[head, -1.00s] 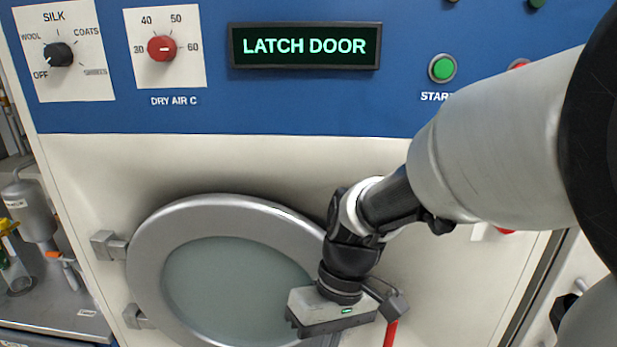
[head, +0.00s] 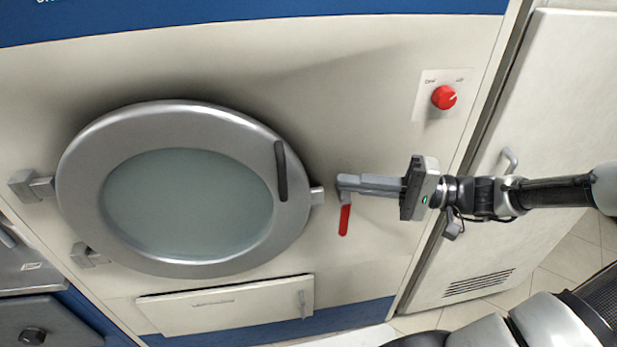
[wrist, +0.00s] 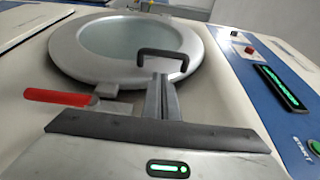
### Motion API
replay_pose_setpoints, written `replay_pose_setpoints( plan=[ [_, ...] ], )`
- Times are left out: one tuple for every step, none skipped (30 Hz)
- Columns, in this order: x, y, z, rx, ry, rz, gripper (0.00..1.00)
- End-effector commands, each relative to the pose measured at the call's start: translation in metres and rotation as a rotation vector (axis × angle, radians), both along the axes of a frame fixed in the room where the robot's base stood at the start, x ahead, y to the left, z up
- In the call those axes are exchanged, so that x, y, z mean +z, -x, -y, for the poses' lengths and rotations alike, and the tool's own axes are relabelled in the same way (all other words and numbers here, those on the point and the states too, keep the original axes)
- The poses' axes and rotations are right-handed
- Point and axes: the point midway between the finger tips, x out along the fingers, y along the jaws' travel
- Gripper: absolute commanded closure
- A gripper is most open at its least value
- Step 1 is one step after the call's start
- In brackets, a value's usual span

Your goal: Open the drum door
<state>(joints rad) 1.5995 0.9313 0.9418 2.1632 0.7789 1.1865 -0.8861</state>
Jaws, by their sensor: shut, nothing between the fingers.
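The drum door (head: 80,160) is a round silver ring with a cloudy glass centre. It sits against the machine's front and looks closed, with a dark bar handle (head: 281,171) on its right side. The red latch lever (head: 345,220) hangs down just right of the door. My gripper (head: 350,183) is shut and empty, pointing left, with its fingertips at or in front of the latch's grey mount; I cannot tell whether they touch. In the wrist view, the red lever (wrist: 58,97) lies left of my fingers (wrist: 160,95), and the bar handle (wrist: 163,53) shows beyond their tips.
Hinge blocks (head: 30,186) hold the door's left side. A red knob (head: 444,97) is above my gripper. A low panel (head: 225,305) with a small handle sits below the door. A white cabinet door (head: 550,110) stands right. The wrist view shows the green display (wrist: 280,88).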

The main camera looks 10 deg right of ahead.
Motion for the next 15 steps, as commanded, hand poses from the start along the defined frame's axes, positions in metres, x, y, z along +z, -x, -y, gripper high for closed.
replay_pose_setpoints(
  plan=[
    [0.001, -0.001, 0.0, -0.007, -0.006, 0.006, 1.0],
    [0.002, -0.002, -0.002, -0.008, -0.008, 0.006, 1.0],
    [0.002, -0.003, -0.005, -0.007, -0.009, 0.007, 1.0],
    [0.002, -0.005, -0.009, -0.006, -0.009, 0.005, 1.0],
    [0.002, -0.006, -0.014, -0.005, -0.009, 0.005, 1.0],
    [0.002, -0.008, -0.02, -0.003, -0.009, 0.005, 1.0],
    [0.002, -0.01, -0.025, -0.003, -0.007, 0.004, 1.0],
    [0.002, -0.012, -0.03, -0.003, -0.008, 0.004, 1.0],
    [0.002, -0.015, -0.038, -0.003, -0.008, 0.004, 1.0],
    [0.002, -0.017, -0.044, -0.001, -0.007, 0.004, 1.0],
    [0.002, -0.019, -0.049, -0.002, -0.007, 0.003, 1.0],
    [0.001, -0.022, -0.055, -0.003, -0.007, 0.003, 1.0],
    [0.001, -0.024, -0.06, -0.002, -0.007, 0.003, 1.0],
    [0.001, -0.026, -0.065, -0.003, -0.006, 0.003, 1.0],
    [0.001, -0.028, -0.07, -0.003, -0.006, 0.003, 1.0]
  ],
)
